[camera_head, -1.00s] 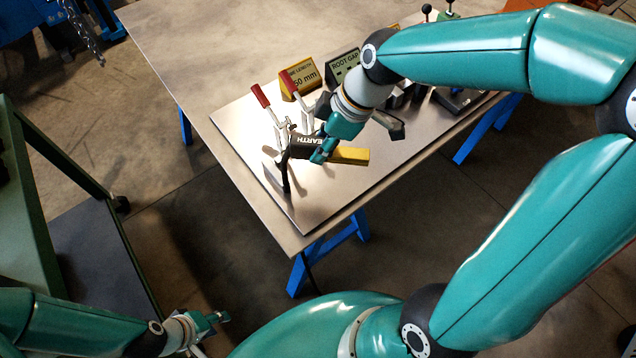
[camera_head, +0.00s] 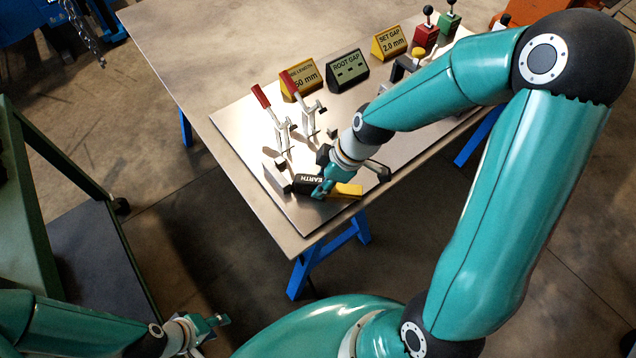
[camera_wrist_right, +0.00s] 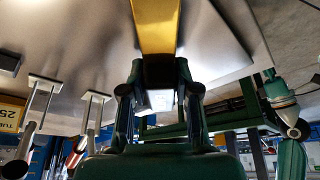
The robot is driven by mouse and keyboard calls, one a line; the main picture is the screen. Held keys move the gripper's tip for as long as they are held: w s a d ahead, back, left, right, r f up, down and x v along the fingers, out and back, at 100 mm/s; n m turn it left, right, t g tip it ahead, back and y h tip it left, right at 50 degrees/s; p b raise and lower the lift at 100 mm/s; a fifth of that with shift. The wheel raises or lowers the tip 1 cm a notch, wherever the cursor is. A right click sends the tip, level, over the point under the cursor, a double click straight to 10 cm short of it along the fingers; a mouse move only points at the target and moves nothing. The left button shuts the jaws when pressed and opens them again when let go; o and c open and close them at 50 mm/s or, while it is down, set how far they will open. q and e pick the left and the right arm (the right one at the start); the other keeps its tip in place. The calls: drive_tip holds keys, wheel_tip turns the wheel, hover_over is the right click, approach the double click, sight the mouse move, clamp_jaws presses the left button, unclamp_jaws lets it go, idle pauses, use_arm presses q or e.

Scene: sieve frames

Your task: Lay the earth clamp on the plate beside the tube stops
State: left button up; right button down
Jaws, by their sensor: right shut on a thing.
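The earth clamp (camera_head: 305,184), a black body labelled EARTH with a yellow bar, is gripped by my right gripper (camera_head: 322,187). It is low over the near left part of the metal plate (camera_head: 305,217); I cannot tell if it touches. In the right wrist view its yellow bar (camera_wrist_right: 156,28) runs up from between the fingers. Two red-handled upright fixtures (camera_head: 282,132) (camera_head: 308,115) stand just behind it on the plate. I cannot tell clearly which parts are the tube stops. My left gripper (camera_head: 218,319) is at lower left, far from the plate; its opening is unclear.
Behind the fixtures stand a yellow length sign (camera_head: 301,82), a dark ROOT GAP sign (camera_head: 347,71) and a yellow SET GAP sign (camera_head: 389,43). Red (camera_head: 426,36) and green (camera_head: 449,22) knobbed blocks are at the back. A green-framed cart (camera_head: 35,190) is at left.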

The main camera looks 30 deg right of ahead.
sight(342, 188)
drive_tip(key=c, duration=0.8)
unclamp_jaws()
drive_tip(key=shift+c, duration=0.2)
drive_tip(key=v, duration=1.2)
